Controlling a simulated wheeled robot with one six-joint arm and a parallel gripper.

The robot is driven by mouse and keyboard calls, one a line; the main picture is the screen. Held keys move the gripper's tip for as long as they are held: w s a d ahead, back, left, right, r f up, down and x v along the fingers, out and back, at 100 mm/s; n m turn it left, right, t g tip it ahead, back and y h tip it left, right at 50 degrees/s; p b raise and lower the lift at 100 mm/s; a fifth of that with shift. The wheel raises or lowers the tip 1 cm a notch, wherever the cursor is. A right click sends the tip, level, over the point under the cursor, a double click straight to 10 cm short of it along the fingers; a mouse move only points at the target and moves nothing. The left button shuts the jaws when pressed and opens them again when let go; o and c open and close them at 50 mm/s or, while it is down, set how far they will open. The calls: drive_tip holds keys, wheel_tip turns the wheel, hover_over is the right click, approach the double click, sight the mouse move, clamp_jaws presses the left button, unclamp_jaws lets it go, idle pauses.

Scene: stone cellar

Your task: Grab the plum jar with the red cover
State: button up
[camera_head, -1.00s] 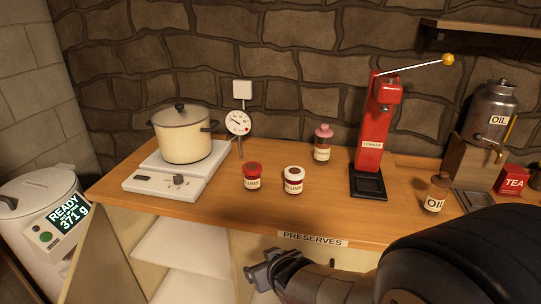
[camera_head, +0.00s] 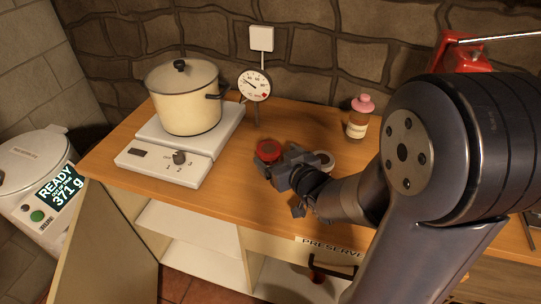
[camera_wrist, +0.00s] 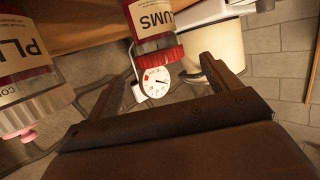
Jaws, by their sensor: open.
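The plum jar with the red cover (camera_head: 268,151) stands on the wooden counter, its lower part hidden behind my gripper in the head view. In the wrist view the red-covered jar (camera_wrist: 155,22) appears upside down, its label ending in "UMS", ahead of and between my fingers. My gripper (camera_head: 280,170) is open, with its fingers (camera_wrist: 162,66) spread and no contact visible. A second plum jar with a whitish cover (camera_head: 323,159) stands just right, mostly hidden by my gripper. It shows large at the left of the wrist view (camera_wrist: 28,75), outside the left finger.
A cream pot (camera_head: 187,102) sits on a white hotplate (camera_head: 165,165) to the left. A dial gauge (camera_head: 254,84) stands behind the red-covered jar. A pink-capped bottle (camera_head: 358,120) stands at the back right. My arm covers the right of the head view.

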sight(269, 149)
drive_tip(key=shift+p+x, duration=0.35)
drive_tip(key=shift+x, duration=3.35)
drive_tip(key=shift+c, duration=0.2)
drive_tip(key=c, duration=1)
drive_tip(key=shift+c, duration=0.9)
drive_tip(key=shift+r, duration=0.1)
